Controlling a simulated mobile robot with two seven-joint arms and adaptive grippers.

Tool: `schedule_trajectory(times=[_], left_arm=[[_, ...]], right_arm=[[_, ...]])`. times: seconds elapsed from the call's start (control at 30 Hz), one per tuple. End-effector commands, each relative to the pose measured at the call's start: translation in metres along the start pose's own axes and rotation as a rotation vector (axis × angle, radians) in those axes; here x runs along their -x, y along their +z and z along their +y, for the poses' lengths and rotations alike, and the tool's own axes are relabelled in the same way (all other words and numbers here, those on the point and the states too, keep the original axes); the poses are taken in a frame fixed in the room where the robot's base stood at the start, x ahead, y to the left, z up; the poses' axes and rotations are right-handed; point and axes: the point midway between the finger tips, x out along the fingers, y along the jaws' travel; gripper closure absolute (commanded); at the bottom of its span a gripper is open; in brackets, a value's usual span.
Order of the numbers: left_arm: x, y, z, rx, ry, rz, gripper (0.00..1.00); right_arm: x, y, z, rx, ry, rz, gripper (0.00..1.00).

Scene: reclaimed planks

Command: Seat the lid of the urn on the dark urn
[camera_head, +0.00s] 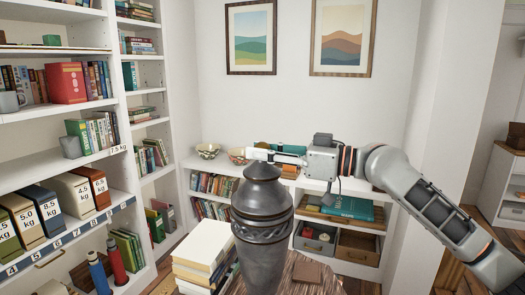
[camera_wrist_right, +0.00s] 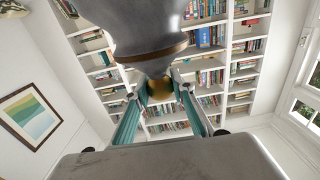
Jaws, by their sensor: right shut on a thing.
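The dark urn (camera_head: 262,215) stands upright in the middle of the head view, with a ridged band around its body. Its lid (camera_head: 262,172) is a dark dome at the top of the urn, in line with the neck. My right gripper (camera_head: 257,154) comes in from the right, level, just above the dome. In the right wrist view my fingers (camera_wrist_right: 160,94) are shut around a brass-coloured knob of the lid (camera_wrist_right: 160,87). The grey urn (camera_wrist_right: 150,25) fills the top of that view. I cannot tell whether the lid rests on the rim or hangs just above it. My left gripper is out of view.
A stack of pale books (camera_head: 200,255) stands close to the left of the urn. A dark flat piece (camera_head: 308,271) lies on the plank top at its right. Shelves with books and weight boxes (camera_head: 75,192) line the left. Two bowls (camera_head: 208,151) stand on the low shelf behind.

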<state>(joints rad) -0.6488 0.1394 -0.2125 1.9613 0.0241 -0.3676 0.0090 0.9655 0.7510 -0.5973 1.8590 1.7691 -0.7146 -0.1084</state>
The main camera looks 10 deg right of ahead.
Motion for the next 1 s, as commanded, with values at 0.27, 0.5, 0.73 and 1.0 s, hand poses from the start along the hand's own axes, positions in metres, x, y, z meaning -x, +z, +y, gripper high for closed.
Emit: schedule_trajectory(times=[0.27, 0.5, 0.73, 1.0], left_arm=[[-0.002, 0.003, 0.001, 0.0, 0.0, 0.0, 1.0], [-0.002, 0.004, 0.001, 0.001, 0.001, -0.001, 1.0], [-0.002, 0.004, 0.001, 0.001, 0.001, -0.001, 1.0], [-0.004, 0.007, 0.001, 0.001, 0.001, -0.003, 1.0]], right_arm=[[0.001, 0.003, 0.0, 0.001, 0.0, 0.004, 1.0], [0.001, 0.006, 0.0, 0.001, 0.0, 0.004, 0.69], [0.0, 0.007, 0.0, 0.001, 0.0, 0.002, 0.69], [0.01, 0.01, 0.001, 0.001, 0.001, -0.002, 0.69]])
